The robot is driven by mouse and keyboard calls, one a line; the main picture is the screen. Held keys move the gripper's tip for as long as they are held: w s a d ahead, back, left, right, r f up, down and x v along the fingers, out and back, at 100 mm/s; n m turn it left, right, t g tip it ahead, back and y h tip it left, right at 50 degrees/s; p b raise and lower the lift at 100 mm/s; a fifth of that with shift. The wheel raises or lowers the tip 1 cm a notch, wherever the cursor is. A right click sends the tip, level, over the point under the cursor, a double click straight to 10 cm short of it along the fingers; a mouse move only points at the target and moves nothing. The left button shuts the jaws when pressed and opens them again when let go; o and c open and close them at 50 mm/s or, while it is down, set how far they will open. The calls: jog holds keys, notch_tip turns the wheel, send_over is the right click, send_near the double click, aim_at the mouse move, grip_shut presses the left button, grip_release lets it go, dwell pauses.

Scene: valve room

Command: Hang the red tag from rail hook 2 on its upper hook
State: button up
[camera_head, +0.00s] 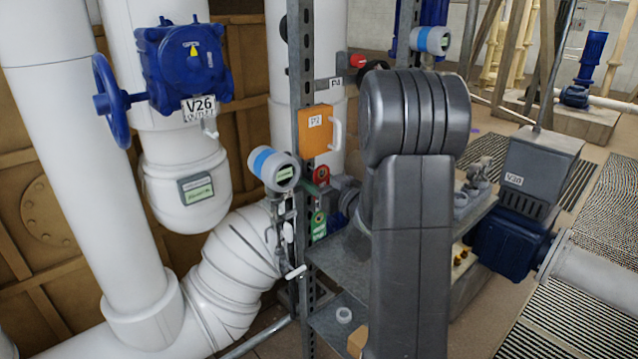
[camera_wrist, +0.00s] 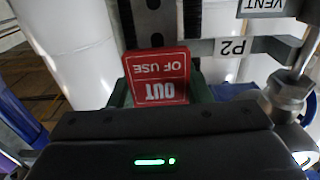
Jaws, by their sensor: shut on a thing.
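In the wrist view the red tag (camera_wrist: 157,68), lettered "OUT OF USE" and upside down in the picture, sits at the mouth of my gripper (camera_wrist: 158,92). My gripper is shut on the tag, with dark green parts showing at both sides of it. The tag's far edge is in front of a slotted grey metal upright (camera_wrist: 155,22); I cannot tell whether they touch. In the head view my own arm hides the gripper, and I cannot make out the held tag. I cannot pick out rail hook 2 or its upper hook in either view.
A grey bar labelled P2 (camera_wrist: 232,47) and a VENT label (camera_wrist: 262,5) lie right of the tag, beside a metal fitting (camera_wrist: 288,92). In the head view an orange box (camera_head: 315,130), a blue-banded gauge (camera_head: 274,168) and a grey shelf (camera_head: 345,258) crowd the upright.

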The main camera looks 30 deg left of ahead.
jog(key=shift+a, duration=0.15)
jog(key=shift+w+a, duration=0.2)
jog(key=shift+a, duration=0.1)
dwell(0.4)
